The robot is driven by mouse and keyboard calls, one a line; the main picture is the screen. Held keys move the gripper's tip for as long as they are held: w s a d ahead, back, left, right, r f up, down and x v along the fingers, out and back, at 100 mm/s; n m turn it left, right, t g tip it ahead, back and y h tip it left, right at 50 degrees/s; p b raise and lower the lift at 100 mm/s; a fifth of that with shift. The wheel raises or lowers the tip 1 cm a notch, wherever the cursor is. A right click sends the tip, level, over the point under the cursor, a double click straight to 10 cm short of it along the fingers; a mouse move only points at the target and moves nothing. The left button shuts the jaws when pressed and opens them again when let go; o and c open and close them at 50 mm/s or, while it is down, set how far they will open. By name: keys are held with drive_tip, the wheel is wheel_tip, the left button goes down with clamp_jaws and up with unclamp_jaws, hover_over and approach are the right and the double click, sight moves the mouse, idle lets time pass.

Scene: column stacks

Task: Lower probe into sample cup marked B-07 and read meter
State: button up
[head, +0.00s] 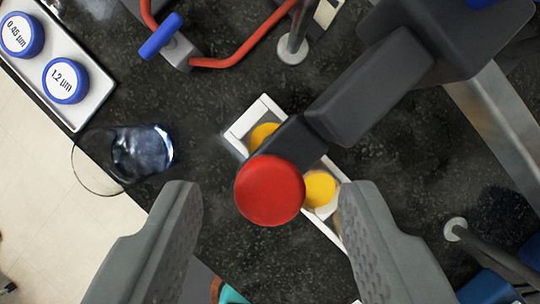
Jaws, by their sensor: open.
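My gripper (270,188) is open, its two grey fingers apart at the bottom of the head view. A round red knob (269,190) shows between and just ahead of the fingertips. I cannot tell whether the fingers are level with it. It sits at the end of a dark jointed bracket (368,88) coming from the upper right. Under it lies a white narrow tray (262,108) with yellow-filled cups (320,188), partly covered by the knob and bracket. No B-07 mark is readable. I cannot make out a probe tip or a meter.
A clear glass beaker (140,150) stands left, near the dark bench edge. A white tray (84,112) holds blue-rimmed tubs marked 0.45 µm (20,35) and 1.2 µm (65,80). Red tubing (235,58) with a blue-handled valve (160,36) runs across the top.

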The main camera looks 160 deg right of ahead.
drive_tip(key=shift+w+a+f, duration=0.1)
drive_tip(key=shift+w+f, duration=0.05)
drive_tip(key=shift+f, duration=0.25)
clamp_jaws()
drive_tip(key=shift+r, duration=3.15)
drive_tip(key=shift+c, duration=0.4)
unclamp_jaws()
drive_tip(key=shift+r, duration=0.1)
drive_tip(key=shift+o, duration=0.4)
